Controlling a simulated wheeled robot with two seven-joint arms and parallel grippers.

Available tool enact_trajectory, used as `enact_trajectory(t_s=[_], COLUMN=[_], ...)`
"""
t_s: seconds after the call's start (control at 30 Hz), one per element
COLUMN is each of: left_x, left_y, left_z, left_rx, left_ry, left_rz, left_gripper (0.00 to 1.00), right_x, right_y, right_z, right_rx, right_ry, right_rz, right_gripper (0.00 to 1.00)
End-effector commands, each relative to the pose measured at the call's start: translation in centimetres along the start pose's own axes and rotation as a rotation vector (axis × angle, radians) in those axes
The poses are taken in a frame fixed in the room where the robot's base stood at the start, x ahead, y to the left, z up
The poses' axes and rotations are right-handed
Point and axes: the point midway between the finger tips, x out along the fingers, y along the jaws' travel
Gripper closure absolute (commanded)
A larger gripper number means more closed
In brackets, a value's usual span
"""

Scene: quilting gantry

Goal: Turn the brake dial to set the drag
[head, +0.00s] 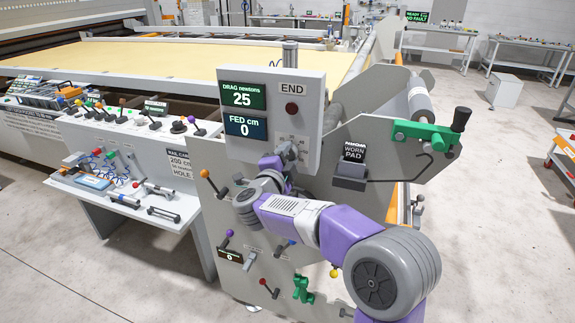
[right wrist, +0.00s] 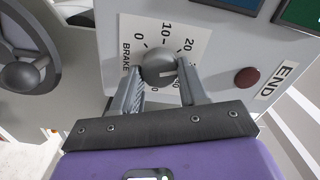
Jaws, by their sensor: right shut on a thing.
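The brake dial (right wrist: 159,68) is a round grey knob on a white scale plate marked BRAKE, with 0, 10 and 20 readable; the rest of the scale is hidden by my gripper. My right gripper (right wrist: 158,82) is shut on the dial, one finger on each side. In the head view my right gripper (head: 288,152) reaches the lower part of the grey panel (head: 308,88) and mostly hides the dial. The drag display (head: 243,95) above reads DRAG newtons 25. My left gripper is not in view.
The FED cm display (head: 246,127) reads 0. A dark red END button (head: 292,108) sits above the dial. A green crank with a black knob (head: 430,132) stands out at the right. Several coloured levers (head: 230,238) are below, and a tool shelf (head: 125,190) is at the left.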

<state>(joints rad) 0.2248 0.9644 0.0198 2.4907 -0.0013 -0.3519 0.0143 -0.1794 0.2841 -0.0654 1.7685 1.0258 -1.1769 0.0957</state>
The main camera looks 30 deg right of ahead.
Motion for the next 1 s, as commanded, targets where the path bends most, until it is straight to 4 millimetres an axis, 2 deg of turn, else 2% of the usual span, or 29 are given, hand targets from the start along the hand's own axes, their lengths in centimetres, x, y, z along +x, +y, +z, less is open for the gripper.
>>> enact_trajectory(t_s=[0.1, 0.4, 0.93, 0.97, 1.0], left_x=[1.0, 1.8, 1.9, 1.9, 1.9], left_y=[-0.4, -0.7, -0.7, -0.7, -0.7], left_z=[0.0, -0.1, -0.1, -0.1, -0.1], left_rx=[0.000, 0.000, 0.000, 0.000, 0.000], left_ry=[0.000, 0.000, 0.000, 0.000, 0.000], left_rz=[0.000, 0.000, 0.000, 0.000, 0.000], left_gripper=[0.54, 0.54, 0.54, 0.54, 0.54], right_x=[0.0, 0.0, 0.0, 0.0, 0.0], right_y=[0.3, 0.2, 0.1, 0.1, 0.1], right_z=[0.1, 0.1, 0.1, 0.1, 0.1], right_rx=[0.071, 0.178, 0.199, 0.198, 0.198], right_ry=[-0.001, -0.001, -0.002, -0.002, -0.002], right_rz=[0.002, 0.003, 0.003, 0.003, 0.003], right_gripper=[0.87, 0.87, 0.87, 0.54, 0.48])
